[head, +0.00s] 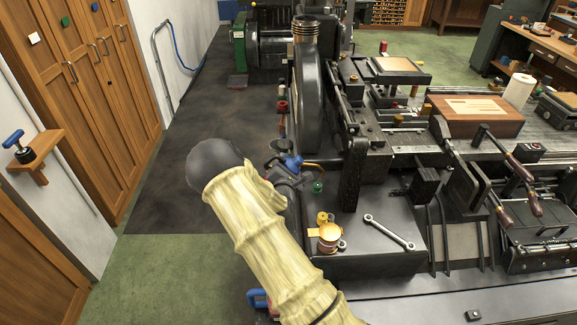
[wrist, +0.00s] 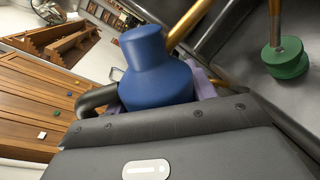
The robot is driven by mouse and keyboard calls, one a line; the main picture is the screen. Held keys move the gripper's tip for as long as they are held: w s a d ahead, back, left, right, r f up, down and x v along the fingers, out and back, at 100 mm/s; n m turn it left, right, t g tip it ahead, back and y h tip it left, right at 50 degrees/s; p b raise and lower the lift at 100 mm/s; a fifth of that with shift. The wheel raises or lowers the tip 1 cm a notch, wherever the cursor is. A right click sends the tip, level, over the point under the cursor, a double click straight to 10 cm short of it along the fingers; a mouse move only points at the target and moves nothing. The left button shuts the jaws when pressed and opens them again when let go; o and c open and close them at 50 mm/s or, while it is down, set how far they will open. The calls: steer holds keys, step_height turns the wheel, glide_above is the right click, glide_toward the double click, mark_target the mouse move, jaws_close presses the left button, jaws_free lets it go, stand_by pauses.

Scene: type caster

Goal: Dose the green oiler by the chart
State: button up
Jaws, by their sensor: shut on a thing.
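My gripper (head: 284,174) is shut on a blue oil can (head: 293,161) beside the black machine. In the wrist view the can (wrist: 155,75) fills the middle, its narrower neck toward the top, and a brass-coloured spout (wrist: 190,22) runs up and right behind it. The green oiler (head: 318,187) is a small green knob just right of my gripper, low by the machine bed. It also shows in the wrist view as a green disc (wrist: 286,60) on a brass stem at upper right, apart from the can. No readable chart shows.
A red oiler (head: 282,106) sits on the machine's left side. A yellow one (head: 322,217), a copper pot (head: 329,234) and a wrench (head: 389,232) are on the bed in front. The heavy black machine bounds the right; floor at left is free.

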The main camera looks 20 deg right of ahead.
steer(key=shift+f+b, duration=0.3)
stand_by(0.6)
steer(key=shift+f, duration=0.1)
steer(key=shift+s+d+f, duration=0.1)
steer(key=shift+f+b, duration=0.4)
steer(key=shift+b, duration=0.05)
stand_by(0.4)
steer(key=shift+r+p, duration=0.8)
steer(key=shift+r, duration=0.35)
